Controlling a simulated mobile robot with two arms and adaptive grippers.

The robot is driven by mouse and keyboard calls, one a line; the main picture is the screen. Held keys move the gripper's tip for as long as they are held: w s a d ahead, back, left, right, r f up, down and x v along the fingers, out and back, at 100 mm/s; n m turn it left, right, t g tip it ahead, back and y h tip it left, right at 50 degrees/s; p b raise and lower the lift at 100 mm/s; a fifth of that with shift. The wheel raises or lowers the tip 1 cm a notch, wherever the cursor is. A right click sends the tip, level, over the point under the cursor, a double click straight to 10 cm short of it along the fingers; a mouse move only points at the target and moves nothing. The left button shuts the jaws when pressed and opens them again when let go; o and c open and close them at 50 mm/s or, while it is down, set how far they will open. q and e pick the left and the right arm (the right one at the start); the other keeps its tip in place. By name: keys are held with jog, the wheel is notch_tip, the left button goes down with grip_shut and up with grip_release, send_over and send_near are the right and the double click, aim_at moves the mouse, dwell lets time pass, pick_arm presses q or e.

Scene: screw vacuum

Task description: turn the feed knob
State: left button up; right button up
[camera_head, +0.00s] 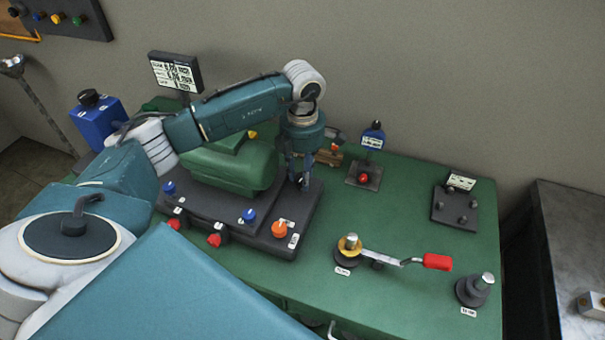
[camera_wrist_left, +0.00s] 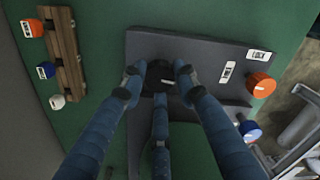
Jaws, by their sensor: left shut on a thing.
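My left gripper (camera_head: 300,183) reaches down over the back right corner of the dark machine base (camera_head: 316,204). In the left wrist view its three blue fingers (camera_wrist_left: 158,84) are closed around a black knob (camera_wrist_left: 158,73) on that base. The fingers cover part of the knob, and no label on it is readable, so I cannot confirm that it is the feed knob. An orange knob (camera_head: 279,229) with white labels sits nearer the front of the base; it also shows in the left wrist view (camera_wrist_left: 261,85). My right gripper is out of view.
Blue knobs (camera_head: 249,216) and red knobs (camera_head: 214,240) line the base in front of a green housing (camera_head: 235,166). A red-handled crank (camera_head: 437,262) and a grey post (camera_head: 474,289) stand to the right. A wooden rack (camera_wrist_left: 65,50) is near the gripper.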

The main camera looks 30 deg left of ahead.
pick_arm(q)
jog(key=n+b, duration=0.1)
jog(key=n, duration=0.3)
jog(key=shift+w+n, duration=0.1)
jog(key=shift+n, duration=0.3)
jog(key=shift+r+n+b, duration=0.15)
jog(key=shift+n+b, duration=0.2)
jog(key=shift+n, duration=1.45)
jog(key=shift+a, duration=0.1)
jog(key=o, duration=1.2)
jog(key=shift+c, duration=0.2)
notch_tip(320, 180, up, 12)
